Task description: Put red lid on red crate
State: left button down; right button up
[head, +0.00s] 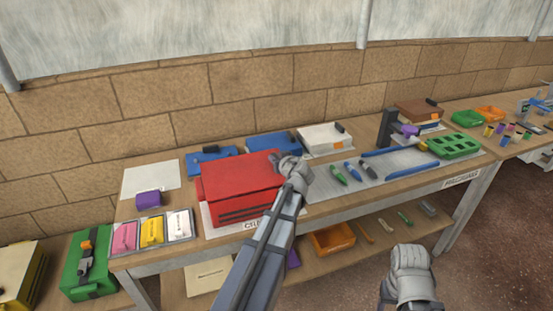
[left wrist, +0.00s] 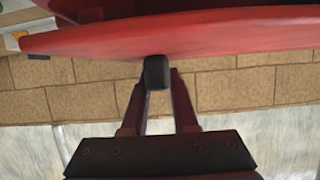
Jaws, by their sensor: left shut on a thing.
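The red lid (head: 240,172) lies over the red crate (head: 238,212) on the workbench in the head view. I cannot tell whether it rests fully on the crate's rim. My left gripper (head: 288,164) is at the lid's right side and hides that part of it. In the left wrist view, the fingers of my left gripper (left wrist: 157,88) are shut on a black knob (left wrist: 157,72) on the edge of the red lid (left wrist: 200,38). My right gripper (head: 408,260) hangs low at the front right, away from the crate; its fingers are not clear.
Blue boxes (head: 273,143) and a white box (head: 323,138) stand behind the crate. Small pink, yellow and white trays (head: 152,230) are at its left. A grey mat with markers (head: 395,160) lies to the right. A lower shelf holds an orange bin (head: 332,238).

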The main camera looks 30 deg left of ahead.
aim_at(284, 177)
pick_arm(q)
jog(key=shift+f+b, duration=0.55)
jog(key=shift+f, duration=0.05)
dwell(0.8)
jog(key=c, duration=0.6)
grip_release()
jog(key=p+v, duration=0.3)
jog(key=v, duration=0.5)
jog(key=shift+f, duration=0.1)
jog(key=shift+a, duration=0.1)
